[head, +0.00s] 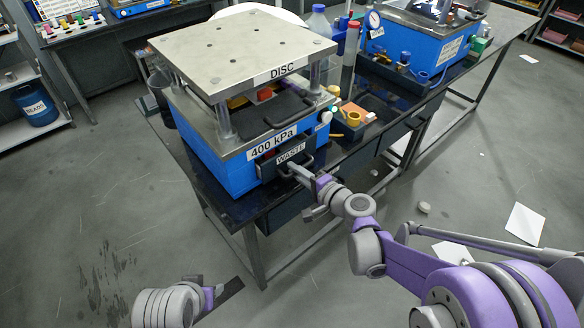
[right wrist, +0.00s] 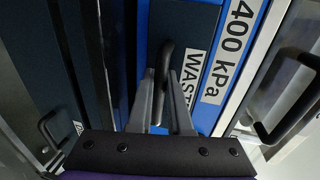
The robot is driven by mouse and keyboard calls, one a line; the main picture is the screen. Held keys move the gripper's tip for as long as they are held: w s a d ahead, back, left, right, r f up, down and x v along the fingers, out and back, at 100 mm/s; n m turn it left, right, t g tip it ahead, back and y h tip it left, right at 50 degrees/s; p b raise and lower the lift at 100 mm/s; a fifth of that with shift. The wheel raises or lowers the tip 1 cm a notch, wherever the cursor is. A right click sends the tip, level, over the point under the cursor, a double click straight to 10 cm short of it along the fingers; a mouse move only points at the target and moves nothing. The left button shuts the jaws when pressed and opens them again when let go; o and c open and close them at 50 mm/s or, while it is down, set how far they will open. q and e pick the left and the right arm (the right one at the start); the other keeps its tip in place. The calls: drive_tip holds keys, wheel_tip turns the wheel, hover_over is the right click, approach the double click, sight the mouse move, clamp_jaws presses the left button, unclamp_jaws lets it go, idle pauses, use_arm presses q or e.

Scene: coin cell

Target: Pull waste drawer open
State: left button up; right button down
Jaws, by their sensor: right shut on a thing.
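The waste drawer (head: 278,160) is a dark front labelled WASTE, set in the blue press machine (head: 231,172) under its 400 kPa label. My right gripper (head: 293,167) is at the drawer's dark bar handle. In the right wrist view the gripper (right wrist: 164,95) has its two grey fingers on either side of the black handle (right wrist: 163,62), shut on it. The WASTE label (right wrist: 189,76) is partly hidden by a finger. My left gripper (head: 225,291) is low at the bottom left, away from the machine; its fingers are unclear.
The DISC plate (head: 243,45) covers the top of the machine. Another dark handle (head: 289,108) sits above the waste drawer. Small parts and a yellow cup (head: 353,118) stand on the dark bench to the right. The floor in front is open, with scattered paper (head: 524,223).

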drive_tip(key=f+v, duration=0.3)
drive_tip(key=v, duration=1.2)
drive_tip(key=shift+s+d, duration=0.35)
drive_tip(key=shift+s, duration=0.15)
drive_tip(key=shift+f, duration=0.1)
drive_tip(key=c, duration=1.1)
unclamp_jaws()
drive_tip(key=v, duration=1)
drive_tip(key=shift+s+d, duration=0.25)
drive_tip(key=shift+s, duration=0.05)
drive_tip(key=shift+a, duration=0.1)
